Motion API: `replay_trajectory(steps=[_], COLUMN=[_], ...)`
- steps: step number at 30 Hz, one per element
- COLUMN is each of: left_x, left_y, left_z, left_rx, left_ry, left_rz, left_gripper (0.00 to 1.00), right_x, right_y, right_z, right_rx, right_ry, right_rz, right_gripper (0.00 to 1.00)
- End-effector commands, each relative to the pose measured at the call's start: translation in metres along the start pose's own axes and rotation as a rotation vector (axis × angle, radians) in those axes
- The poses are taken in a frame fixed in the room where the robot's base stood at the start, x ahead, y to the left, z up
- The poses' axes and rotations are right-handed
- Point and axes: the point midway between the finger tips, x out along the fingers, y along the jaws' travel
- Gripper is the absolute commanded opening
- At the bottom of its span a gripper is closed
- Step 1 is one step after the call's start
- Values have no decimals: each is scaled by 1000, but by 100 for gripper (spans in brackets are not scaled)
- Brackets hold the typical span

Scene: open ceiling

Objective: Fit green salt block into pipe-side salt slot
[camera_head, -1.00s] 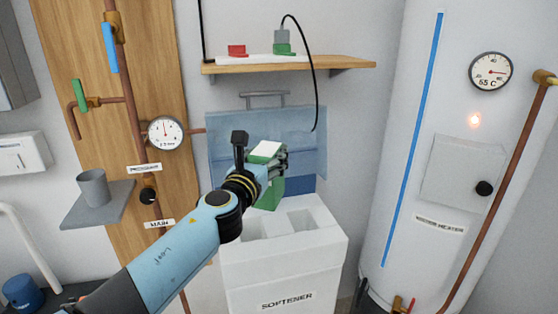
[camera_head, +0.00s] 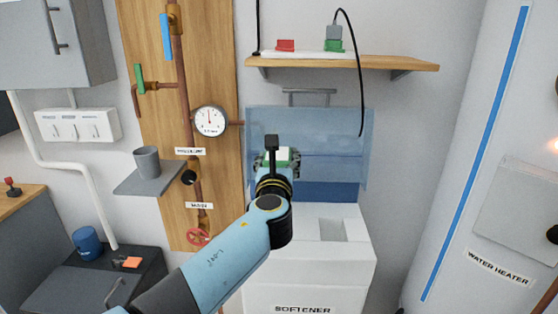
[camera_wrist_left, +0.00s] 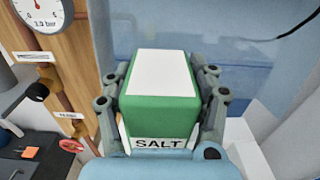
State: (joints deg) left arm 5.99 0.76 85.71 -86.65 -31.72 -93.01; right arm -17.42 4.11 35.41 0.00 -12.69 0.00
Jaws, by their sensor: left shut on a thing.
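My left gripper (camera_head: 279,162) is shut on the green salt block (camera_wrist_left: 160,100), its fingers on both sides. The block has a white top and a SALT label in the left wrist view; in the head view it is mostly hidden behind my wrist. I hold it above the rear left part of the white softener (camera_head: 340,262), in front of the raised translucent blue lid (camera_head: 345,150). The right-hand slot (camera_head: 332,230) shows empty in the softener's top. The pipe-side slot is hidden behind my left arm. My right gripper is not in view.
A wooden shelf (camera_head: 400,63) with red and green items and a hanging black cable is above the lid. A pipe board (camera_head: 150,60) with a gauge (camera_head: 210,121) and a small grey ledge (camera_head: 150,178) stand left. The water heater (camera_head: 480,150) is right.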

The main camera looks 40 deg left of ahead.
Motion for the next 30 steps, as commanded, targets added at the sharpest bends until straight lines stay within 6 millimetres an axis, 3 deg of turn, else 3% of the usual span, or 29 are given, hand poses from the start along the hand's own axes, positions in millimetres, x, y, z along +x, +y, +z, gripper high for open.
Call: replay_trajectory(steps=[8, 24, 30], left_x=[1, 1, 1], left_y=[0, 0, -1], left_z=[-4, -47, -54], left_rx=[-1, -1, -1], left_ry=[-6, -7, -7], left_rz=[-1, -1, -1], left_gripper=[0, 0, 0], right_x=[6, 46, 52], right_y=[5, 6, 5], right_z=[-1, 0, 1], right_rx=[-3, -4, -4], right_ry=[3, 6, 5], right_rz=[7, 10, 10], right_gripper=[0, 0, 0])
